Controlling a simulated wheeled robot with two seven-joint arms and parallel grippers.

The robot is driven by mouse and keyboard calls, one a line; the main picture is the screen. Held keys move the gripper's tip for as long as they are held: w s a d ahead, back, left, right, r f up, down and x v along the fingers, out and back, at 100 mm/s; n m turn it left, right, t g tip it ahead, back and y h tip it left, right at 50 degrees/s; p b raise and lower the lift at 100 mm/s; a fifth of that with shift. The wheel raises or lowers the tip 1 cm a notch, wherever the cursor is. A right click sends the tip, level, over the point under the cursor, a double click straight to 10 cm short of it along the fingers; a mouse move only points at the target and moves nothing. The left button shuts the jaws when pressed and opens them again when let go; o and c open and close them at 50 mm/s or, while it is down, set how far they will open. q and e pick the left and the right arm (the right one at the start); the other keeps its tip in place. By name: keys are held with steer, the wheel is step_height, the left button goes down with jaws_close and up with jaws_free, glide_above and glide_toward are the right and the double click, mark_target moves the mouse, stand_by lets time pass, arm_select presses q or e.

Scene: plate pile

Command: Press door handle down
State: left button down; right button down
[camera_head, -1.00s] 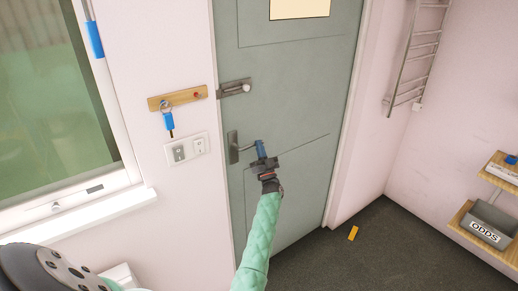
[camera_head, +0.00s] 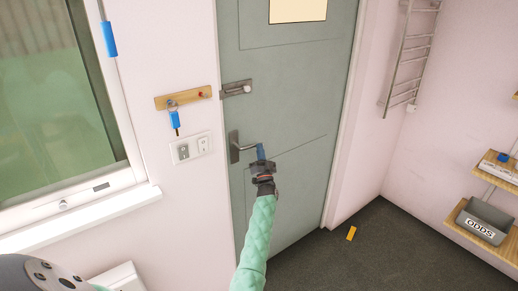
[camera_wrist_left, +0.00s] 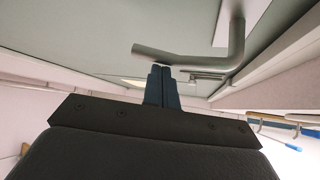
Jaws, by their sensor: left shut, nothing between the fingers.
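The grey-green door (camera_head: 290,110) stands shut in its frame. Its metal lever handle (camera_head: 242,148) sits on a dark plate near the door's left edge and looks about level. My left gripper (camera_head: 261,150), with blue fingers, is shut and empty at the free right end of the lever. In the left wrist view the fingertips (camera_wrist_left: 161,70) are close to the lever (camera_wrist_left: 190,56), near its free end. I cannot tell whether they touch it. My right gripper is not in view.
A bolt latch (camera_head: 236,88) sits above the handle. Left of the door are a wooden key rack (camera_head: 188,96) with a blue-tagged key (camera_head: 175,120), a switch plate (camera_head: 190,148) and a window. A towel rail (camera_head: 410,60) and shelves are on the right. The floor before the door is mostly clear.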

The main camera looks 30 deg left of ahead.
arm_select(q)
steer(key=f+m+h, duration=0.1)
steer(key=m+h, duration=0.1)
steer(key=f+m+t+h+p, duration=0.1)
steer(key=m+h, duration=0.1)
steer(key=s+m+h, duration=0.1)
steer(key=m+h, duration=0.1)
steer(key=m, duration=0.1)
steer(key=shift+s+a+f+t, duration=0.1)
steer(key=shift+a+f+t, duration=0.2)
steer(key=shift+f, duration=0.1)
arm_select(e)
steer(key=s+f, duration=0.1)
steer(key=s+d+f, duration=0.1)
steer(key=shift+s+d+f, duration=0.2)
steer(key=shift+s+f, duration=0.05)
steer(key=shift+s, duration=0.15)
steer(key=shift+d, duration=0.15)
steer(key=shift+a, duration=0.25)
arm_select(q)
steer(key=shift+r+p, duration=0.2)
steer(key=shift+p, duration=0.1)
